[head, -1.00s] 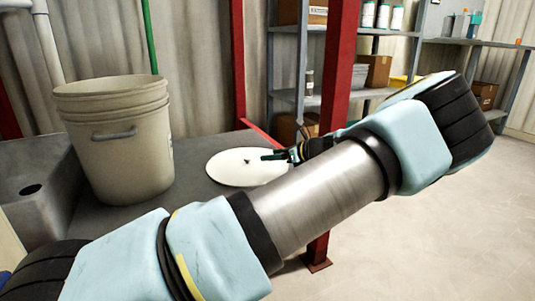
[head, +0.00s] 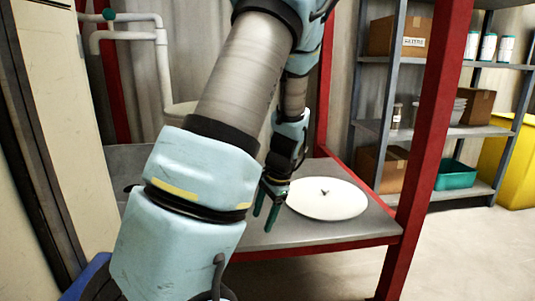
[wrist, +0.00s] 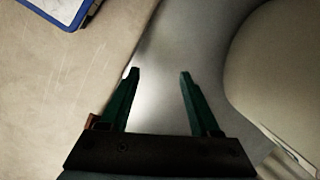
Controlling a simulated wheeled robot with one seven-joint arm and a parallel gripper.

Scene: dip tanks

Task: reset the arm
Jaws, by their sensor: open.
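My arm crosses the middle of the head view and bends down at its far end. My gripper (head: 264,219) hangs with its green fingers pointing down, just left of a white round lid (head: 325,207) on the grey bench (head: 310,231). It is open, and the wrist view shows nothing between its two fingers (wrist: 159,74). A small dark thing sits on the middle of the lid. Whether the fingertips touch anything is hard to tell.
Red posts (head: 428,130) frame the bench. Shelves (head: 465,131) with boxes stand behind. Floor at right is clear.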

